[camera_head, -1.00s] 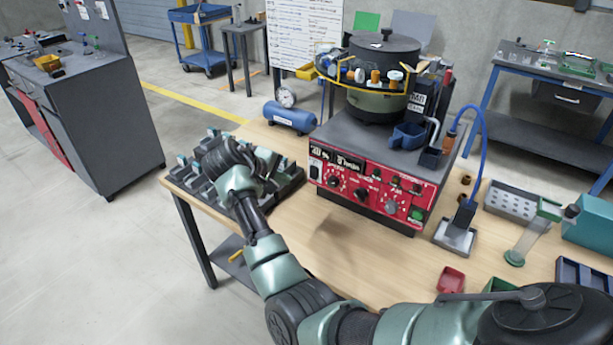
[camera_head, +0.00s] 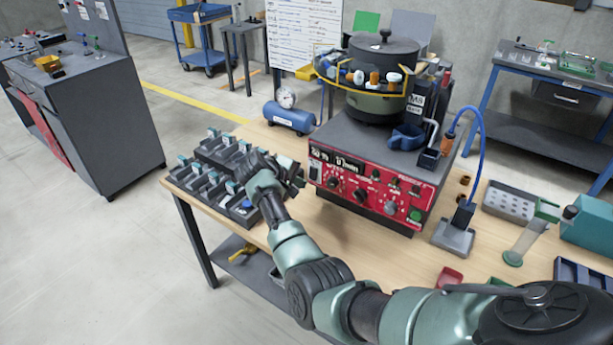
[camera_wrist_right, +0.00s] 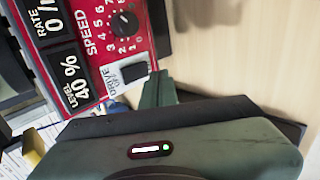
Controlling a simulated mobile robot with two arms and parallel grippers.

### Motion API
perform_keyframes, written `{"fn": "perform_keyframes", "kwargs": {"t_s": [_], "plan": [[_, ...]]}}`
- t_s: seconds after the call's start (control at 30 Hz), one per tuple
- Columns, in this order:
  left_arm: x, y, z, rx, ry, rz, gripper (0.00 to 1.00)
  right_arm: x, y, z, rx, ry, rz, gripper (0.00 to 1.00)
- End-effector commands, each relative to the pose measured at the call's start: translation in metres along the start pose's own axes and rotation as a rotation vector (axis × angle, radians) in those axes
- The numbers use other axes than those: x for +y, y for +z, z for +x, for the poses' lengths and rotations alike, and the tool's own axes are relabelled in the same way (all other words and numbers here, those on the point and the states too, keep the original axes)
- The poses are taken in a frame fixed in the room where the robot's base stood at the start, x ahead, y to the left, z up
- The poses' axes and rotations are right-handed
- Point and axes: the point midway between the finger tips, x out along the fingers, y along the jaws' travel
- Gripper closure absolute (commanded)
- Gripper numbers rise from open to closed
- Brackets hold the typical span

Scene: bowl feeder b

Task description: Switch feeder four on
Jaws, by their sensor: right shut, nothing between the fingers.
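The bowl feeder has a dark lidded bowl (camera_head: 383,52) on a grey box with a red control panel (camera_head: 372,193). In the right wrist view the panel (camera_wrist_right: 145,38) carries a SPEED knob (camera_wrist_right: 124,23), a RATE display (camera_wrist_right: 43,18), a LEVEL display (camera_wrist_right: 70,80) reading 40 % and a black switch (camera_wrist_right: 133,72) beside the word DRIVE. My right gripper (camera_head: 299,178) is shut and empty at the panel's left end. Its green finger (camera_wrist_right: 158,92) shows close to the switch; I cannot tell whether they touch. My left gripper is not in view.
A dark rack (camera_head: 208,178) of blocks with teal parts lies left of the feeder, partly behind my right arm. A blue cylinder (camera_head: 290,117) with a gauge is behind it. A grey stand (camera_head: 452,240) with a blue hose is to the right. Wooden tabletop before the panel is mostly clear.

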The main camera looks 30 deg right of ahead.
Motion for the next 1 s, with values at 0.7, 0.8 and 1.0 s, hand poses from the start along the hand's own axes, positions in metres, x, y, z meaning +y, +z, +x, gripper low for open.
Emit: {"fn": "perform_keyframes", "kwargs": {"t_s": [0.7, 0.8, 1.0], "plan": [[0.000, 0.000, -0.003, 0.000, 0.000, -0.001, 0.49, 0.023, 0.000, 0.031, -0.001, 0.005, 0.000, 1.00], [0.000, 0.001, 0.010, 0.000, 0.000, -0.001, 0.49, 0.020, 0.001, 0.039, -0.003, 0.057, -0.002, 1.00], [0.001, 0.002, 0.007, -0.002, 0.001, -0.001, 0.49, 0.026, 0.001, 0.036, -0.002, 0.084, 0.003, 1.00]]}}
